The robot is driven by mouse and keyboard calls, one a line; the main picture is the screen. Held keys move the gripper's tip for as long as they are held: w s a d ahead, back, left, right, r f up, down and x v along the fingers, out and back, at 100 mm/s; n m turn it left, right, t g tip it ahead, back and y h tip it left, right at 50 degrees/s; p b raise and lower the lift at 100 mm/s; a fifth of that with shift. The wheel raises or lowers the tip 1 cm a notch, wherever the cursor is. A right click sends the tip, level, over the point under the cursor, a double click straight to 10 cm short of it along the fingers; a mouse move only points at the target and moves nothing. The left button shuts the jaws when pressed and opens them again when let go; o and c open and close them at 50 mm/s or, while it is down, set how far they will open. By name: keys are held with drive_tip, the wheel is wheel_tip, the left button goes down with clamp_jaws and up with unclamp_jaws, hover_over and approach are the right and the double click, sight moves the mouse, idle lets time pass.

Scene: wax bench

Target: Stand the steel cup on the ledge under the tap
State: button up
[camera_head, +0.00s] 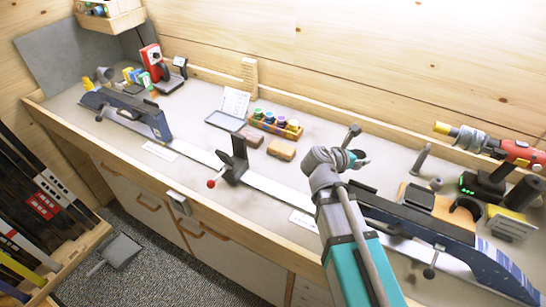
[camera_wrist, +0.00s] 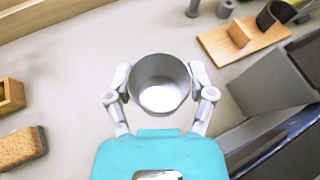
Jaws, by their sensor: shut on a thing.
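The steel cup (camera_wrist: 158,66) is a round grey cup, seen from above into its open mouth in the wrist view. My gripper (camera_wrist: 160,84) is shut on it, with one finger against each side of its wall. In the head view my gripper (camera_head: 350,160) is over the bench to the right of the middle. The cup is mostly hidden there behind my arm and fingers. I cannot make out a tap or a ledge under one in either view.
A blue ski vise (camera_head: 440,240) is right of my arm. A centre vise (camera_head: 234,160) with a red knob stands to the left. Bottles in a wooden rack (camera_head: 275,126) and a brown block (camera_head: 281,149) lie behind it. A red drill (camera_head: 522,155) is far right.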

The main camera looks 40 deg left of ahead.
drive_tip(key=s+a+n+t+y, duration=0.1)
drive_tip(key=s+a+n+y, duration=0.5)
drive_tip(key=s+a, duration=0.4)
drive_tip(key=a+y, duration=0.1)
drive_tip(key=a, duration=0.2)
drive_tip(key=shift+r, duration=0.3)
drive_tip(key=b, duration=0.9)
hover_over(282, 154)
drive_tip(key=s+d, duration=0.1)
drive_tip(key=s, duration=0.2)
drive_tip(key=f, duration=0.9)
drive_tip(key=shift+d, duration=0.2)
drive_tip(key=shift+w+f, duration=0.1)
drive_tip(key=shift+w+a+f+b, duration=0.2)
drive_tip(key=shift+a+f+b, duration=0.2)
drive_tip(key=shift+f+b, duration=1.55)
